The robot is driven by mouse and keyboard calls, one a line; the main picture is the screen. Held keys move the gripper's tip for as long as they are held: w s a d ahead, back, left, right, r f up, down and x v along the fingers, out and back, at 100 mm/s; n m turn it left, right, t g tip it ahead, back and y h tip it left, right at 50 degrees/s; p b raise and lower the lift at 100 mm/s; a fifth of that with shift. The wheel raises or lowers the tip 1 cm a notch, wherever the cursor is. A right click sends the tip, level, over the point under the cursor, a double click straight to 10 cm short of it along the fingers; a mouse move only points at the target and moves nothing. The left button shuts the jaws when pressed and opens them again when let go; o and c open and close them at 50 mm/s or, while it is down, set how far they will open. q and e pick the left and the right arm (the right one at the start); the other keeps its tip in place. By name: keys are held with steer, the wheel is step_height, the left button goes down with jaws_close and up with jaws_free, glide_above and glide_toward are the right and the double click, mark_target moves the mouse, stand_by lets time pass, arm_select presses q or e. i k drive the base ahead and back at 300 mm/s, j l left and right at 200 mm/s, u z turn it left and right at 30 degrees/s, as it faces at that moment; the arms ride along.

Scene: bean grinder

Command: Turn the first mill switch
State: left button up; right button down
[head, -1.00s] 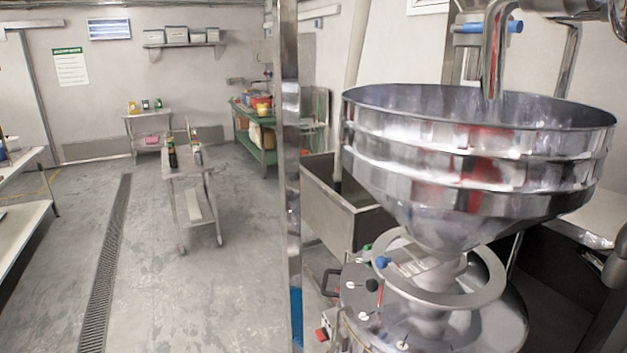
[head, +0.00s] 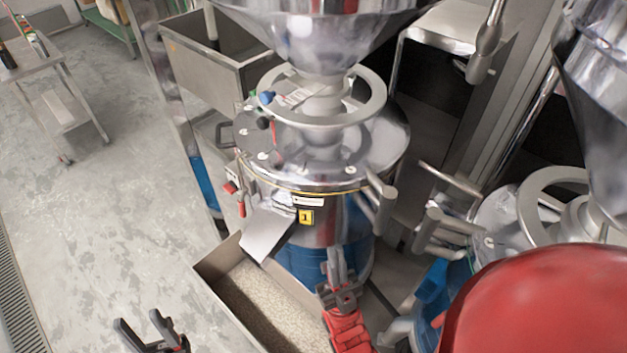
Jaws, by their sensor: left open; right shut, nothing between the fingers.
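The first mill (head: 340,206) is a round metal grinder with a yellow plate marked 1 (head: 306,217) on its front. A small red switch (head: 230,188) shows on the mill's left side, with a red-handled part (head: 241,208) beside it. My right gripper (head: 335,252) is shut and empty, pointing up in front of the mill's blue lower body, to the right of and below the switch. I cannot tell whether it touches the mill. My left gripper (head: 138,319) is open and empty at the bottom left, over the floor and apart from the mill.
A metal bin of grain (head: 213,277) stands below the mill's chute (head: 266,233). A second mill (head: 512,235) stands at the right, partly hidden by a large red shape. A metal sink (head: 210,60) is behind.

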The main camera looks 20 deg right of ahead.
mark_target(230, 187)
steer(key=i+j, duration=0.1)
steer(key=j, duration=0.35)
steer(key=i+j, duration=0.1)
steer(key=j, duration=0.4)
steer(key=j+u, duration=0.1)
steer(key=j, duration=0.35)
steer(key=i+j, duration=0.15)
steer(key=j, duration=0.35)
